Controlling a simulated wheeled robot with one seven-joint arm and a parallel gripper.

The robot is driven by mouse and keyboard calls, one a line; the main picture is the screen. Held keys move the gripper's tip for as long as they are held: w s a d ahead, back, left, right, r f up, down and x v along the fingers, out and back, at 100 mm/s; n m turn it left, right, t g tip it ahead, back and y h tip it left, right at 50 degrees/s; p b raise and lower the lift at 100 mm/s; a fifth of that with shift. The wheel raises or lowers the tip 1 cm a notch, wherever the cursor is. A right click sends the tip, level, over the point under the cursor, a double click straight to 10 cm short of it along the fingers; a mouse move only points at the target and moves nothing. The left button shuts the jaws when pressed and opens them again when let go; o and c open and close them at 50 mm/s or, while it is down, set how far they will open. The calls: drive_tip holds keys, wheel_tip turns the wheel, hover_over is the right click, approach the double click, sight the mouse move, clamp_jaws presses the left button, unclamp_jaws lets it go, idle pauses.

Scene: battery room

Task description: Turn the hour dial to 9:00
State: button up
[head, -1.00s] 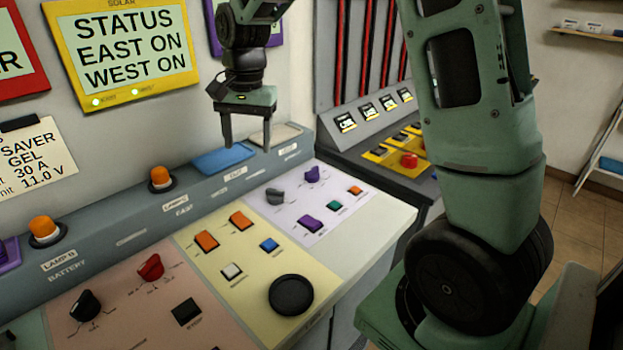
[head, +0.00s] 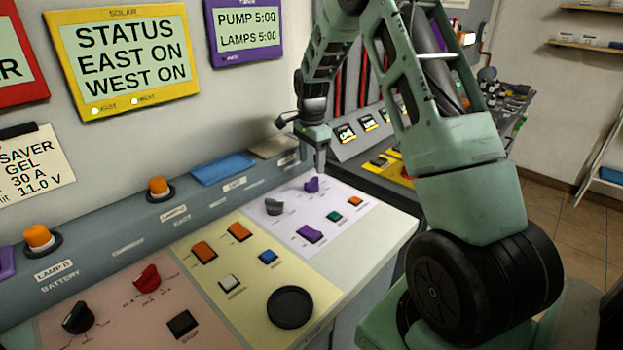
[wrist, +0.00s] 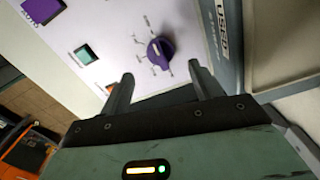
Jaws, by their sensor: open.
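A purple round knob with a pointer ridge (head: 311,184), apparently the hour dial, sits on the lilac panel among printed marks. In the wrist view the purple dial (wrist: 160,50) lies just beyond the fingertips, roughly centred between them; its labels are too small to read. My gripper (head: 319,160) is right above and beside the dial in the head view, pointing down. In the wrist view my gripper (wrist: 161,74) is open with nothing between its fingers, and it looks apart from the dial. A purple timer screen (head: 245,28) reads PUMP 5:00 and LAMPS 5:00.
A grey knob (head: 274,206) stands left of the dial. A purple switch (head: 309,233), a green button (head: 334,216) and an orange button (head: 355,201) lie nearer. A raised ledge with a blue cover (head: 222,168) runs behind the panel.

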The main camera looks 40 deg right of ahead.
sight(311, 179)
wheel_tip(311, 179, down, 7)
drive_tip(key=shift+f+p, duration=0.1)
drive_tip(key=shift+p, duration=0.3)
drive_tip(key=c, duration=1)
